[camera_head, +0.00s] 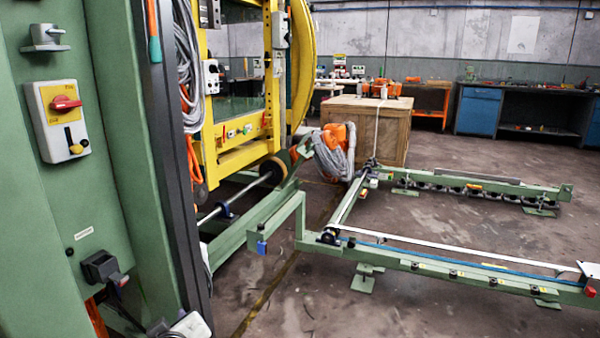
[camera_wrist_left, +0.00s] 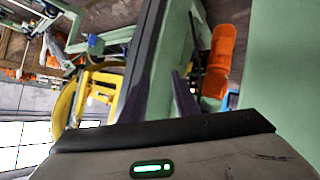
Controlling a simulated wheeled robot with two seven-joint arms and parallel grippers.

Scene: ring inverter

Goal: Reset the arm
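Part of my left gripper (camera_head: 186,326) shows at the bottom of the head view, low beside the green cabinet and its dark edge strip. Most of it is cut off by the frame. In the left wrist view a dark finger (camera_wrist_left: 184,98) stands out above the wrist housing with its lit green indicator. The green cabinet (camera_head: 115,190) carries a control box with a red rotary switch (camera_head: 65,103). My right gripper is not in view.
A yellow ring machine (camera_head: 240,155) stands behind the cabinet. A low green frame with rollers (camera_head: 430,265) spreads right across the floor. A wooden crate (camera_head: 350,125) and blue-fronted workbench (camera_head: 478,110) stand behind. An orange object (camera_wrist_left: 217,62) shows in the wrist view. Floor between the frame rails is clear.

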